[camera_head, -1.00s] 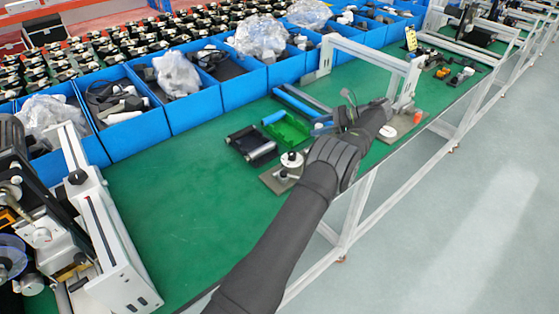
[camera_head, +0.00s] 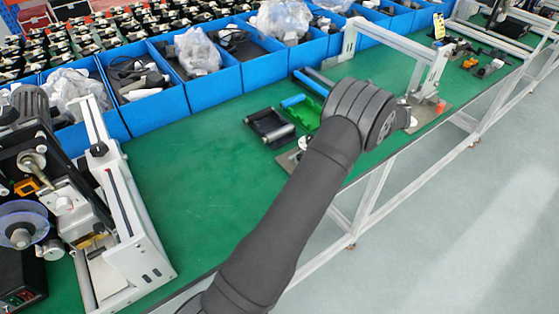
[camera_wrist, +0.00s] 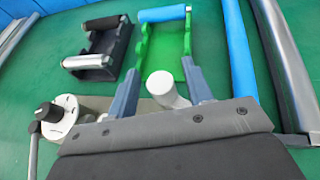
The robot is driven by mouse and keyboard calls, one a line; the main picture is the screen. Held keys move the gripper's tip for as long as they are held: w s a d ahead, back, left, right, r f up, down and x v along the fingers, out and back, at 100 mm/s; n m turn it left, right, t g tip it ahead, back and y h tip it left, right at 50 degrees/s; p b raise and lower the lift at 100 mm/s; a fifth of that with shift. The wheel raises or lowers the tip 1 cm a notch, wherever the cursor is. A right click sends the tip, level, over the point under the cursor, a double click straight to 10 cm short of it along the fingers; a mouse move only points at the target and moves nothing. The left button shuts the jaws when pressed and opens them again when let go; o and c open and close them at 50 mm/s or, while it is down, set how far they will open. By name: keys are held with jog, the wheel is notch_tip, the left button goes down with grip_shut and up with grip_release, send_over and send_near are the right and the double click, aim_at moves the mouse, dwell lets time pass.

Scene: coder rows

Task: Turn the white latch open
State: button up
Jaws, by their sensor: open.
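In the wrist view, a white round-ended piece (camera_wrist: 165,88) stands between the two fingers of my gripper (camera_wrist: 162,84). It may be the white latch, but I cannot be sure. The blue-grey fingers are spread on either side of it, and I see no clear contact. Its lower part is hidden by the gripper body. To its left, a white disc (camera_wrist: 60,118) with a black knob sits on a grey plate (camera_wrist: 97,103). In the head view, my wrist hides the fingertips and most of this plate (camera_head: 287,159).
A black roller holder (camera_head: 270,127) and a green roller holder (camera_wrist: 150,45) lie beyond the plate. A blue roller (camera_wrist: 238,45) lies to the right. A white frame (camera_head: 400,45) stands farther right. Blue bins (camera_head: 215,92) line the back. A coder machine (camera_head: 110,210) stands left, with clear green table between.

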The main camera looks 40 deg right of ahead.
jog(key=m+h, duration=0.5)
jog(key=h, duration=0.1)
jog(key=shift+a+m, duration=0.1)
jog(key=shift+m, duration=0.3)
jog(key=v, duration=1.7)
jog(key=w+d+r+n+g+y, duration=0.3)
jog(key=w+r+n+g, duration=0.9)
jog(key=n, duration=0.9)
notch_tip(320, 180, down, 11)
jog(key=g, duration=0.1)
notch_tip(320, 180, up, 11)
jog(key=w+a+f+n+g+h, duration=0.15)
jog(key=a+f+n+g, duration=0.25)
jog(key=a+f+n, duration=0.75)
jog(key=s+a+f+n+g+h, duration=0.1)
jog(key=s+a+f+n+h, duration=0.1)
jog(key=a+n, duration=0.4)
jog(key=s+a+f+n+g+h, duration=0.1)
jog(key=s+a+f+n+h, duration=0.1)
jog(key=s+a+f+n, duration=0.2)
jog(key=a+n, duration=0.3)
jog(key=a, duration=0.5)
jog(key=shift+g, duration=0.3)
